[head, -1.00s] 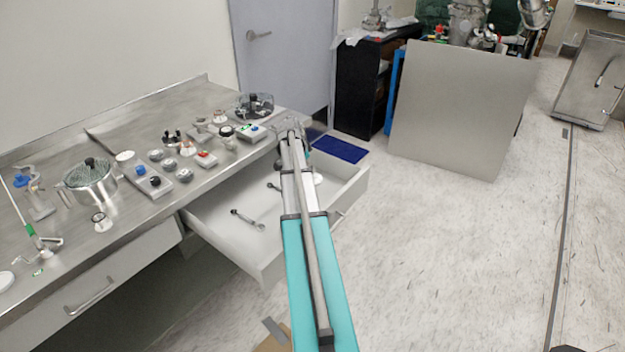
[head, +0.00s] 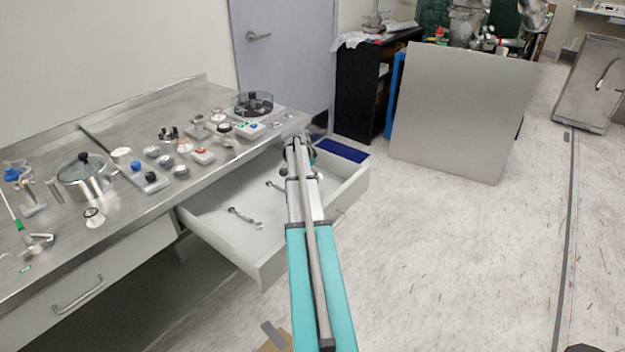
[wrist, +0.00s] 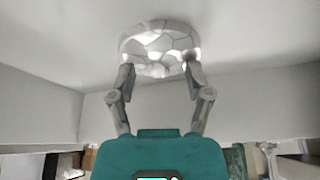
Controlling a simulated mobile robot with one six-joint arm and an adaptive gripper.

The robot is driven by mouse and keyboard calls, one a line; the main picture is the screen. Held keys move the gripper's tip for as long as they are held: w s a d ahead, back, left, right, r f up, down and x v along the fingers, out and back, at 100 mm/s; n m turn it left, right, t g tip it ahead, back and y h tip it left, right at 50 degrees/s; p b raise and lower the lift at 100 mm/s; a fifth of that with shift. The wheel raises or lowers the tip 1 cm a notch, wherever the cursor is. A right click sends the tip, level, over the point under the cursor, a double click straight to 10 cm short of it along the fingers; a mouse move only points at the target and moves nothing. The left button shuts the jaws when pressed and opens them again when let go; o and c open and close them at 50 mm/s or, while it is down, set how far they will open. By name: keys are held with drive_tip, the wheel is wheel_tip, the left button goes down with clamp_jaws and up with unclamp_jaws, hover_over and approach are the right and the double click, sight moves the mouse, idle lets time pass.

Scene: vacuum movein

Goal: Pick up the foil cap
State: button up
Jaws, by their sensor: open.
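The foil cap (wrist: 158,46) is a round, pale, faceted silvery disc in the wrist view, lying against the pale drawer floor. My gripper (wrist: 157,70) is open, with one fingertip at each side of the cap's near edge. I cannot tell whether the fingertips touch it. In the head view my arm reaches into the open drawer (head: 262,262), and the gripper is mostly hidden behind the arm. A small white part by the arm, near the drawer's right side, may be the cap, but it is too small to tell.
The steel counter (head: 125,225) above holds a glass-lidded pot (head: 85,178), knobs and other small items. The drawer walls stand close around my gripper. A large grey panel (head: 455,110) stands at the right; the floor before it is clear.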

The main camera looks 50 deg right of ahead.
idle(0.4)
drive_tip(key=c, duration=0.9)
drive_tip(key=shift+r, duration=0.15)
wheel_tip(320, 180, up, 2)
drive_tip(key=p, duration=0.2)
drive_tip(key=shift+r+p, duration=0.25)
drive_tip(key=shift+p, duration=0.1)
drive_tip(key=s+a+r+p, duration=0.4)
drive_tip(key=a+r+p, duration=0.1)
drive_tip(key=s+a+r+p, duration=0.5)
drive_tip(key=shift+s+a+r, duration=0.15)
drive_tip(key=shift+s, duration=0.1)
wheel_tip(320, 180, up, 22)
drive_tip(key=p, duration=2.2)
drive_tip(key=shift+r+p, duration=0.2)
drive_tip(key=shift+p, duration=0.15)
